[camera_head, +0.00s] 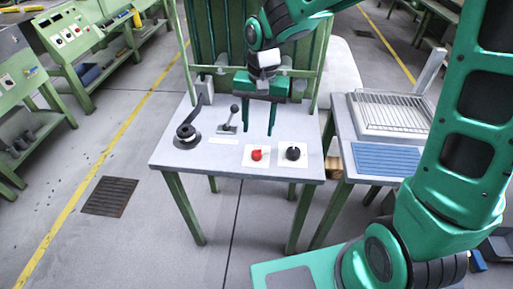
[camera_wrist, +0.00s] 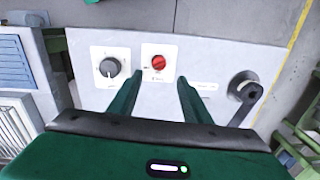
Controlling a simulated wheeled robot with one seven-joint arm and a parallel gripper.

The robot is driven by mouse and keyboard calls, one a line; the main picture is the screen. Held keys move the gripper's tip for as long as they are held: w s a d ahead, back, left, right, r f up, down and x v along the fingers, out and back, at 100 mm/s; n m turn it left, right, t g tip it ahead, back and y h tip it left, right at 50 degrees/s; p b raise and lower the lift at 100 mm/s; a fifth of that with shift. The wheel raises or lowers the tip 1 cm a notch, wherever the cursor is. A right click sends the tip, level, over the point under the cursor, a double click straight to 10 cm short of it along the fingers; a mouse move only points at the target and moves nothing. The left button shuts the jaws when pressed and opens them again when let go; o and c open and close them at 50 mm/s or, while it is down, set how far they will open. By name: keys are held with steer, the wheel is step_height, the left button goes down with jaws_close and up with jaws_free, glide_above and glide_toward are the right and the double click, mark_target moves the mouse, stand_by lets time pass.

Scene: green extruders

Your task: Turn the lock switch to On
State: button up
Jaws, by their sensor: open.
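A red knob (camera_head: 256,154) sits on a white plate on the grey table (camera_head: 213,156). A black knob (camera_head: 293,153) sits on another white plate to its right. In the wrist view the red knob (camera_wrist: 158,62) appears just beyond the gap between my fingertips, and the black knob (camera_wrist: 110,67), with a white pointer mark, is to the left. The plate labels are too small to read, so I cannot tell which knob is the lock switch. My gripper (camera_head: 258,133) is open, empty and pointing down above the table, behind the knobs.
A lever (camera_head: 231,118) and a black crank handle (camera_head: 187,132) stand on the table's left side. A green frame rises at the back. A side table (camera_head: 347,125) at right carries a wire rack (camera_head: 395,112) and a blue ribbed mat (camera_head: 388,159).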

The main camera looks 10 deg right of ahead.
mark_target(257, 153)
step_height(257, 153, down, 10)
steer(key=shift+a, duration=0.15)
stand_by(0.3)
steer(key=c, duration=1)
